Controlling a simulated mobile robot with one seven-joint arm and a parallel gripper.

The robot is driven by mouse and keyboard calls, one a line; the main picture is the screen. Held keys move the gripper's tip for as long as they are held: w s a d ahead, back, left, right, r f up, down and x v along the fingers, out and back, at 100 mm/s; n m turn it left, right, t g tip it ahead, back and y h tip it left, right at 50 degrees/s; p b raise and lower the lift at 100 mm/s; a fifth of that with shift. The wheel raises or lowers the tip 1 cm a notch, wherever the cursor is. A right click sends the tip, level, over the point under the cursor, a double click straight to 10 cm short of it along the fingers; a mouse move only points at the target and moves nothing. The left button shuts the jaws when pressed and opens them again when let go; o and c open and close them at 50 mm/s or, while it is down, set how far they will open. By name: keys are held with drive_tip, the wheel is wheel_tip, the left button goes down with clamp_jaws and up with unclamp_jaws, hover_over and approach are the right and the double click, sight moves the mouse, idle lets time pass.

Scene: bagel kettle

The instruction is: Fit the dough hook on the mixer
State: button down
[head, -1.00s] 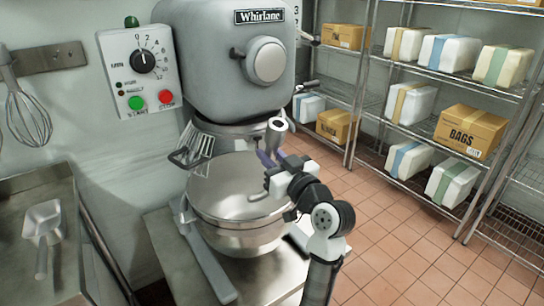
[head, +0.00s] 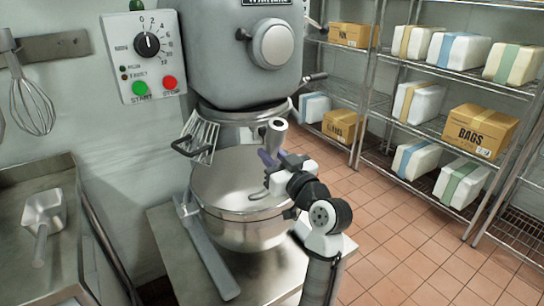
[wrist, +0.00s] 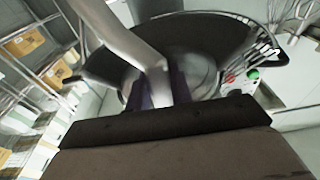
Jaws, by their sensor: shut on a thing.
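The mixer (head: 225,55) is a large grey machine with a round knob on its front. Its steel bowl (head: 240,215) sits below the head. My gripper (head: 267,158) is at the bowl's right front, shut on the grey metal dough hook. The hook's thick hollow upper end (head: 277,131) points up above the fingers. Its curved lower end shows over the bowl, below the fingers. In the wrist view, the hook's shaft (wrist: 120,35) runs up left from between the dark fingertips (wrist: 160,88). The mixer's underside (wrist: 185,45) is beyond it. The drive socket is not clear.
A wire guard (head: 200,137) is at the bowl's left. A control panel (head: 146,57) with green and red buttons is on the wall. A steel counter with a scoop (head: 42,215) is at left. Shelving with a BAGS box (head: 480,130) stands at right, past open floor.

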wheel_tip(320, 180, down, 9)
drive_tip(key=w+a+b, duration=0.1)
drive_tip(key=b, duration=0.4)
drive_tip(key=shift+w+r+g+h, duration=0.15)
drive_tip(key=shift+g+h, duration=0.15)
idle(0.5)
drive_tip(key=shift+b, duration=0.45)
drive_tip(key=shift+r, duration=0.1)
